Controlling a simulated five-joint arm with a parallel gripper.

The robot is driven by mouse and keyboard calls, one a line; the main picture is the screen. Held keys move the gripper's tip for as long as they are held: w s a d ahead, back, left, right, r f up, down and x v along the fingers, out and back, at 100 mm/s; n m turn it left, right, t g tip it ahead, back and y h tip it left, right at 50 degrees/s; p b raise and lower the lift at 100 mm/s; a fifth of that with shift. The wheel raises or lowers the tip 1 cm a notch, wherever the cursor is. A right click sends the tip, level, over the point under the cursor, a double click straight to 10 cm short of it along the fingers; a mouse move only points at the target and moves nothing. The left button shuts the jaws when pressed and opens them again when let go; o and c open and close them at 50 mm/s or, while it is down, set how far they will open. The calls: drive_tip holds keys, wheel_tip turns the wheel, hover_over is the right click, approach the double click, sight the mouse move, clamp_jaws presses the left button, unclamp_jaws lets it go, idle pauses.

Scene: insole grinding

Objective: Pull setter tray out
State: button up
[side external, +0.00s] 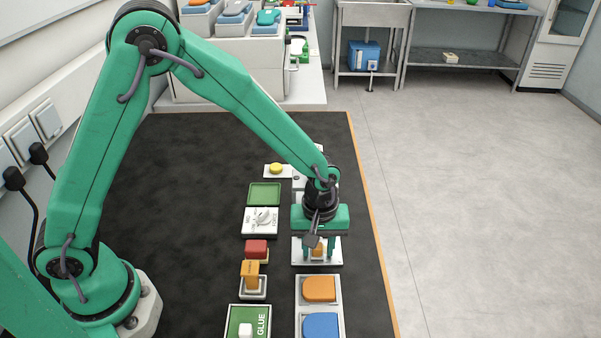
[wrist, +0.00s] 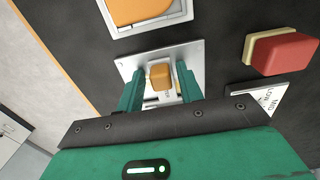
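A pale plate (side external: 300,261) lies on the black mat below my gripper, with a small orange block-shaped handle (side external: 318,250) on it; this looks like the setter tray, though no label confirms it. In the wrist view the same plate (wrist: 196,50) and the orange handle (wrist: 161,77) show between my fingers. My gripper (side external: 318,252) points down, with one green finger on each side of the handle. Narrow gaps show between the fingers and the handle, so my gripper (wrist: 160,85) looks open around it. The plate's far part is hidden by my gripper.
A white tray (side external: 298,305) with orange and blue pads stands nearer the camera. To the left are a red block (side external: 257,246), an orange upright handle (side external: 250,268), a dial panel (side external: 274,231) and a green GLUE box (side external: 262,308). The mat's (side external: 180,220) left part is clear.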

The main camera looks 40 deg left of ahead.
drive_tip(key=shift+r, duration=0.1)
drive_tip(key=shift+r, duration=3.4)
drive_tip(key=shift+a, duration=0.1)
drive_tip(key=shift+s+a+r, duration=0.1)
drive_tip(key=shift+a+r, duration=0.15)
drive_tip(key=shift+r, duration=0.2)
drive_tip(key=s+a+r+m+t, duration=0.2)
drive_tip(key=s+a+r+m, duration=0.25)
drive_tip(key=a+r, duration=0.45)
drive_tip(key=s+a+r+m+t, duration=0.3)
drive_tip(key=s+a+r, duration=0.4)
drive_tip(key=s, duration=0.4)
drive_tip(key=shift+s+m+t, duration=0.25)
drive_tip(key=shift+m+t, duration=0.05)
drive_tip(key=shift+m, duration=0.45)
